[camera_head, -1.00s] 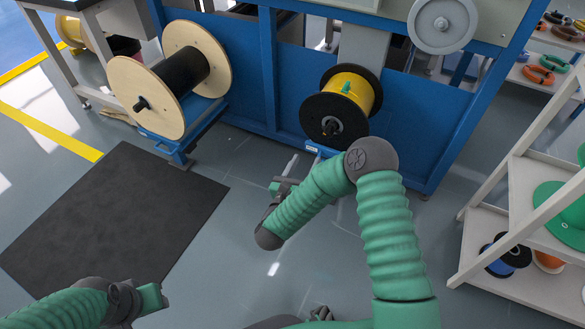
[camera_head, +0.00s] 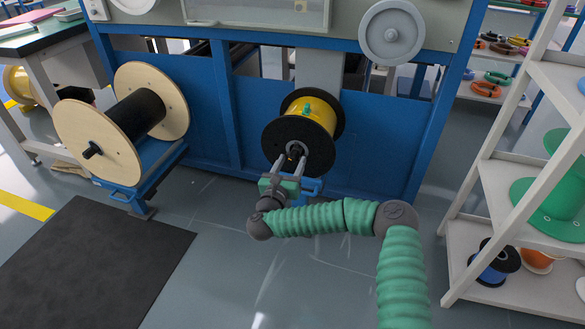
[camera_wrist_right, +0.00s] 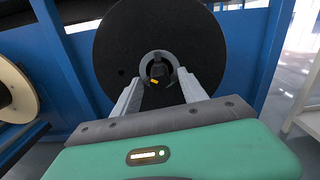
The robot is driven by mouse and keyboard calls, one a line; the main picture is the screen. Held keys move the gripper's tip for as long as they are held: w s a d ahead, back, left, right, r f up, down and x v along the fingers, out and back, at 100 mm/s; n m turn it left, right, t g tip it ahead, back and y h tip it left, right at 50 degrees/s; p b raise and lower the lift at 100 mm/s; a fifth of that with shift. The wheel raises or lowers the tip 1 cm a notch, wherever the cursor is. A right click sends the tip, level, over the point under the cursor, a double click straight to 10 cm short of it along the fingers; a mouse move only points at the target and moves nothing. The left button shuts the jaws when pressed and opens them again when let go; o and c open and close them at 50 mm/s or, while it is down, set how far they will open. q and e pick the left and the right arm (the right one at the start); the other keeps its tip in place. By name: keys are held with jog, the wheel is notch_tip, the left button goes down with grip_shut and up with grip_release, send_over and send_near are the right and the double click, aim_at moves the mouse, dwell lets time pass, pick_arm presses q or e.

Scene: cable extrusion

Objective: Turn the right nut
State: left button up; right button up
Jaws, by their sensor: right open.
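The right nut (camera_wrist_right: 157,69) is a dark piece at the centre of the black-flanged spool, inside a grey ring. In the head view the nut (camera_head: 296,151) shows small at the hub of the spool (camera_head: 310,110), which carries yellow cable. My right gripper (camera_head: 291,165) reaches to the front of this spool. It is open, and its two grey fingers point at the hub, one on each side of the nut in the right wrist view (camera_wrist_right: 160,84). I cannot tell whether the fingers touch the nut. My left gripper is out of view.
A cream-flanged spool with a black core (camera_head: 130,120) sits on a blue stand to the left. The blue machine frame (camera_head: 380,150) stands behind the yellow spool. A white shelf (camera_head: 505,190) with spools is at the right. A dark mat (camera_head: 100,265) lies on the floor.

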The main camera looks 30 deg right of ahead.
jog(key=shift+x, duration=1)
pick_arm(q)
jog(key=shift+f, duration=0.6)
pick_arm(e)
grip_shut()
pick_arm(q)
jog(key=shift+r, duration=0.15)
pick_arm(e)
jog(key=shift+r, duration=0.1)
